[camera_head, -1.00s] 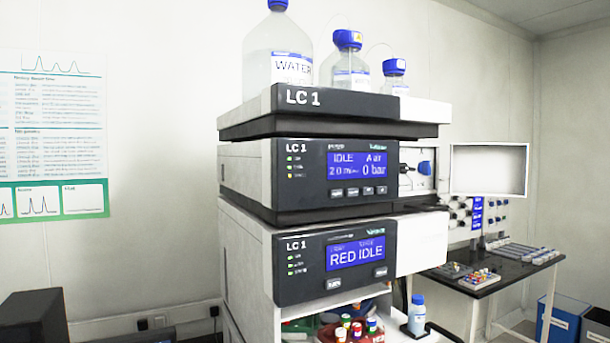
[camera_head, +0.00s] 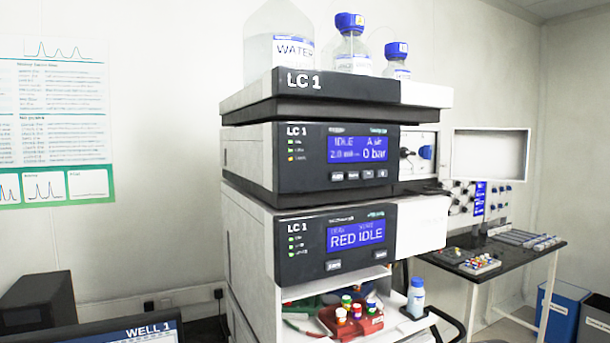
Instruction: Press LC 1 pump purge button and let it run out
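The LC 1 stack stands in the middle of the head view. Its pump module (camera_head: 306,172) has a dark front with a blue screen (camera_head: 357,148) reading IDLE, A air, 2.0 and 0 bar. A row of small buttons (camera_head: 359,175) sits under that screen; their labels are too small to read. A blue-capped knob (camera_head: 425,152) is on the pump's right side. Below it, another LC 1 module (camera_head: 303,250) shows RED IDLE. My gripper is not in view.
Solvent bottles, one marked WATER (camera_head: 279,45), stand on the top tray (camera_head: 300,84). Under the stack are a red vial rack (camera_head: 352,322) and a small bottle (camera_head: 416,298).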

